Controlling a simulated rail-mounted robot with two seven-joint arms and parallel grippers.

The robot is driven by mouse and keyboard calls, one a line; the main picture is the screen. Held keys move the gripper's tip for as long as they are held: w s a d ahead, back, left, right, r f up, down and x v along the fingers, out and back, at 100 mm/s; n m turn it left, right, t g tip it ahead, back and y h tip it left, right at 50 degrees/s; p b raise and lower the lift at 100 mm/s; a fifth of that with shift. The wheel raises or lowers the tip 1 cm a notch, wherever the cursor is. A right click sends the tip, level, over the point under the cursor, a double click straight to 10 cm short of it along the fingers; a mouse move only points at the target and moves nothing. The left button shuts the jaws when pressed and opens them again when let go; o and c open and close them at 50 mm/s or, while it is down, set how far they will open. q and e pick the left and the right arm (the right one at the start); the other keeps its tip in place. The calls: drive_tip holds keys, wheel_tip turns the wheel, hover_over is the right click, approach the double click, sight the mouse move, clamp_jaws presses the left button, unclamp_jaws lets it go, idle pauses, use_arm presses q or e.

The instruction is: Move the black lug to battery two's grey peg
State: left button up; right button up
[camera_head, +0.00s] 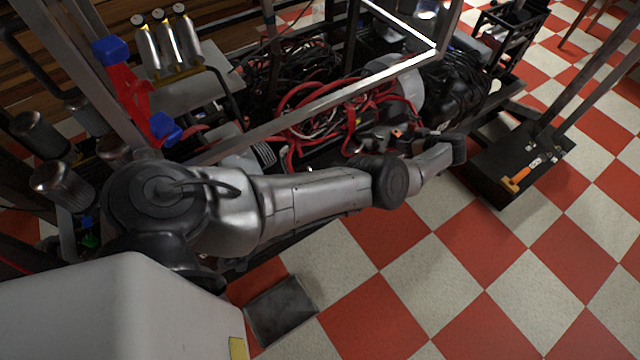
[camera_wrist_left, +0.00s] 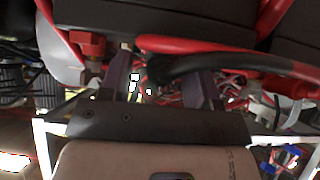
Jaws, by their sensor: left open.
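In the left wrist view, my left gripper (camera_wrist_left: 162,78) is open, its two dark fingers pointing at the batteries. A thick black cable (camera_wrist_left: 235,60) curves in from the right, and its end drops between the fingers. The black lug itself cannot be made out clearly there. A red cable (camera_wrist_left: 190,45) runs just beyond it. Dark battery cases (camera_wrist_left: 140,15) fill the top of that view. The grey peg cannot be picked out with certainty. In the head view, my left gripper (camera_head: 382,138) is small and partly hidden among cables at the frame. My right gripper is not in view.
A red terminal block (camera_wrist_left: 88,43) sits left of the fingers. Tangled red and black cables (camera_head: 310,115) fill the frame. A white metal bar (camera_head: 330,98) crosses above them. A black platform (camera_head: 500,165) with an orange-handled tool (camera_head: 516,182) stands right. Checkered floor in front is mostly clear.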

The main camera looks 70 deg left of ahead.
use_arm(q)
drive_tip(key=p+v, duration=0.6)
drive_tip(key=v, duration=0.7)
drive_tip(key=shift+d+r, duration=0.25)
drive_tip(key=shift+d, duration=0.05)
drive_tip(key=shift+w, duration=0.1)
